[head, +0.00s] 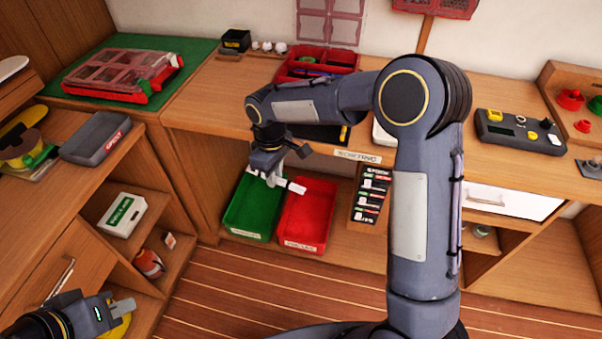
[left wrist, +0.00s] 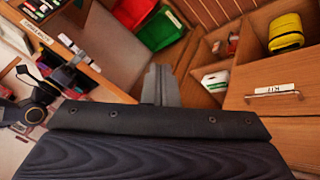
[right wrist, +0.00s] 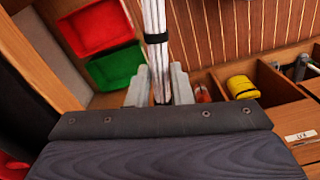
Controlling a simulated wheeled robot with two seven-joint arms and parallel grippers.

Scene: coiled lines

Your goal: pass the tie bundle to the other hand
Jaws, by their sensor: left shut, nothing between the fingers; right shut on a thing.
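The tie bundle, a sheaf of white strips with a black band, stands between the fingers of my right gripper (right wrist: 160,88) in the right wrist view (right wrist: 157,60). In the head view, my right gripper (head: 271,178) is shut on it above the green and red bins, and the bundle's white end (head: 297,187) sticks out to the right. My left gripper (head: 122,307) is at the lower left, far from the bundle. In the left wrist view its fingers (left wrist: 160,85) are shut together and empty.
A green bin (head: 250,208) and a red bin (head: 308,215) sit on the low shelf below my right gripper. A labelled rack (head: 370,195) stands right of them. A cabinet (head: 170,205) with open cubbies lines the left. The striped floor (head: 260,295) between is clear.

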